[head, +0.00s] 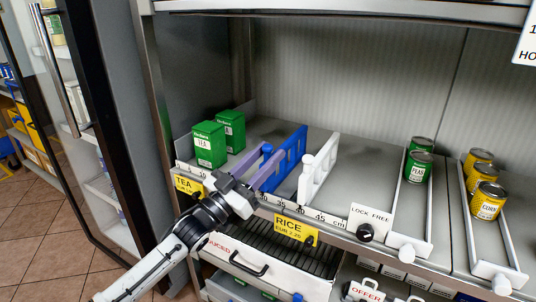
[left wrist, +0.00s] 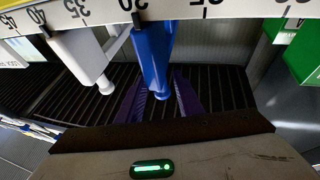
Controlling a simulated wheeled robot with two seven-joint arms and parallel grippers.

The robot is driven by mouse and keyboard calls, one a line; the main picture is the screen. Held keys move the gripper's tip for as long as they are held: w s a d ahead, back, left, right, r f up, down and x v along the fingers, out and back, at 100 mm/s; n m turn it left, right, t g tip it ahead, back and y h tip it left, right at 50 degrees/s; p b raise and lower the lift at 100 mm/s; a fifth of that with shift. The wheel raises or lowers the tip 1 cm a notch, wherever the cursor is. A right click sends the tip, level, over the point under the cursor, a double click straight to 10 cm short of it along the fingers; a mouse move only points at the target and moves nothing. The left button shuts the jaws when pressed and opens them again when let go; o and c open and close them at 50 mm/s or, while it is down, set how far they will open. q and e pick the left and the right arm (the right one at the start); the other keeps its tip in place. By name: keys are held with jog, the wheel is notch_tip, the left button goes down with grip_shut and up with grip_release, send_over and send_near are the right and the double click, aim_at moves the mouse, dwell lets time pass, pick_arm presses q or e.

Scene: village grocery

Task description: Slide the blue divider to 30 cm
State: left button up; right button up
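The blue divider (head: 291,157) stands upright on the shelf between the green tea boxes and a white divider (head: 318,172). In the left wrist view its blue front post (left wrist: 153,50) meets the scale strip (left wrist: 180,12) close to the 30 mark, by a small black mark. My left gripper (head: 270,160) is at the shelf front. Its purple fingers are apart, one on each side of the post's rounded end (left wrist: 162,95), with gaps visible in the wrist view. The right gripper is not in view.
Green tea boxes (head: 209,145) stand left of the divider. The white divider is close on its right, near 40. A "LOCK FREE" sign (head: 371,215) stands above a black knob (head: 365,232). Green cans (head: 418,167) and yellow cans (head: 487,200) are further right.

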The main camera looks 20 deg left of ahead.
pick_arm(q)
jog(key=v, duration=0.9)
jog(key=shift+s, duration=0.25)
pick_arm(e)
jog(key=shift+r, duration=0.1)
pick_arm(q)
jog(key=shift+f, duration=0.15)
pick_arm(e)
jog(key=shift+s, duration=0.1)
